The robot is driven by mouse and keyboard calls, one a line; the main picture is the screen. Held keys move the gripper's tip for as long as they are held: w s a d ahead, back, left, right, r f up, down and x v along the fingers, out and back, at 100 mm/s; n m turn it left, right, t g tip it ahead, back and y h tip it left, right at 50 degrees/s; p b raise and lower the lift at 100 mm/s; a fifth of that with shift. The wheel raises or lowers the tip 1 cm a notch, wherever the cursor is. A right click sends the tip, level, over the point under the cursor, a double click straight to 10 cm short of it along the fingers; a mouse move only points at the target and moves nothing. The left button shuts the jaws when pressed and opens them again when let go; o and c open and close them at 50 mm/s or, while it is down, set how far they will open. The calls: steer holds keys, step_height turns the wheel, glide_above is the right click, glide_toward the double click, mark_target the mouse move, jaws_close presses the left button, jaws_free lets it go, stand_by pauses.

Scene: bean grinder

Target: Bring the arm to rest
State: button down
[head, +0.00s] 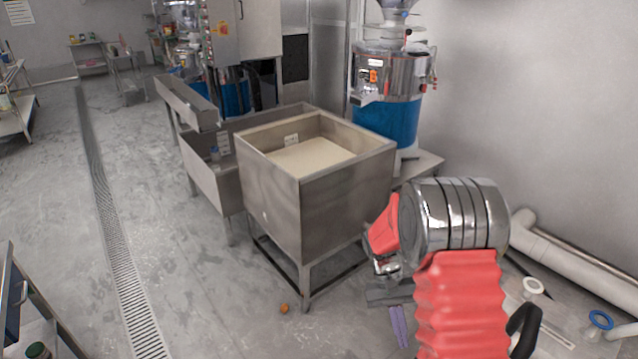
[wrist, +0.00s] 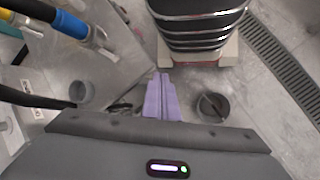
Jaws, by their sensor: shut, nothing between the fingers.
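My gripper (wrist: 163,84) shows in the wrist view as two purple fingers held together, with nothing between them. In the head view my gripper (head: 399,326) hangs at the lower right, its purple fingers pointing down, partly hidden behind my red-sleeved arm. The arm is bent close to my body, and the fingers are apart from the steel tank to their left.
A steel tank (head: 345,200) with pale contents stands in the middle on legs. A grinder with a blue drum (head: 388,122) is behind it. White pipes (head: 560,250) run along the right wall. The floor around the drain grate (head: 110,225) is clear.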

steer(key=s+a+r+n+t+y, duration=0.1)
steer(key=s+r+t, duration=0.4)
steer(key=r, duration=1)
steer(key=s+a+r+n+t+y, duration=0.1)
steer(key=s+a+r+t, duration=0.3)
steer(key=s+r, duration=0.8)
step_height(320, 180, up, 3)
steer(key=shift+s+f+t+y, duration=0.1)
steer(key=shift+s+t+y, duration=0.3)
steer(key=shift+t, duration=0.8)
steer(key=shift+w+a, duration=0.1)
